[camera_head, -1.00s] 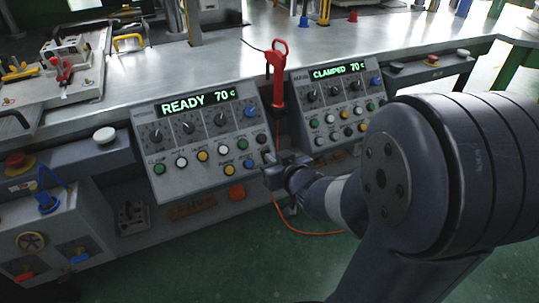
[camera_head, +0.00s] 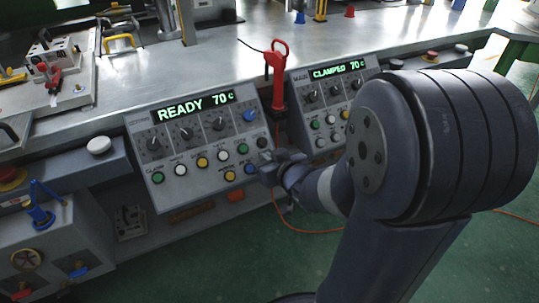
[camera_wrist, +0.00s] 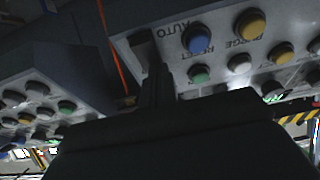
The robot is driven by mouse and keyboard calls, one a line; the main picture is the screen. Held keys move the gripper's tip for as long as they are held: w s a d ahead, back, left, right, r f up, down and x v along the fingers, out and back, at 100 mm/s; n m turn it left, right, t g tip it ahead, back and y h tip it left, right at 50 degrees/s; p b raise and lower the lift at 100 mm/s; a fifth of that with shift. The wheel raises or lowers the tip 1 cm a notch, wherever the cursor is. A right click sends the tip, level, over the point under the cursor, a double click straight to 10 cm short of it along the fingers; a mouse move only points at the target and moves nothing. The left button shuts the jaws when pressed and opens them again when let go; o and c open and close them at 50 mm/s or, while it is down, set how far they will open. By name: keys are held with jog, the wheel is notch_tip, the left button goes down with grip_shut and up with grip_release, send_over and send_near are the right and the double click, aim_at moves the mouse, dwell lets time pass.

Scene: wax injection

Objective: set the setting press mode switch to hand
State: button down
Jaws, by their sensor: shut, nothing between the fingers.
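The setting press panel (camera_head: 207,122) is the left console, with a green READY 70 c display. A dark switch (camera_wrist: 141,44) beside the AUTO label shows in the wrist view at the panel's corner, partly behind my fingers; I take it for the mode switch. Its exact setting cannot be read. In the head view my gripper hides that corner. My gripper (camera_head: 266,160) is at the panel's lower right corner. In the wrist view its fingers (camera_wrist: 158,72) are shut and empty, very close to the switch; contact cannot be told.
A blue button (camera_wrist: 197,40), a yellow button (camera_wrist: 250,25) and a green button (camera_wrist: 200,74) sit close beside the switch. The second console (camera_head: 325,92), reading CLAMPED, stands to the right. A red-handled tool (camera_head: 277,75) stands between the consoles, with an orange cable below.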

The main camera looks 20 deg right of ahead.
jog(key=shift+b, duration=0.45)
jog(key=shift+r, duration=0.15)
jog(key=shift+r+p, duration=0.75)
jog(key=shift+p, duration=0.05)
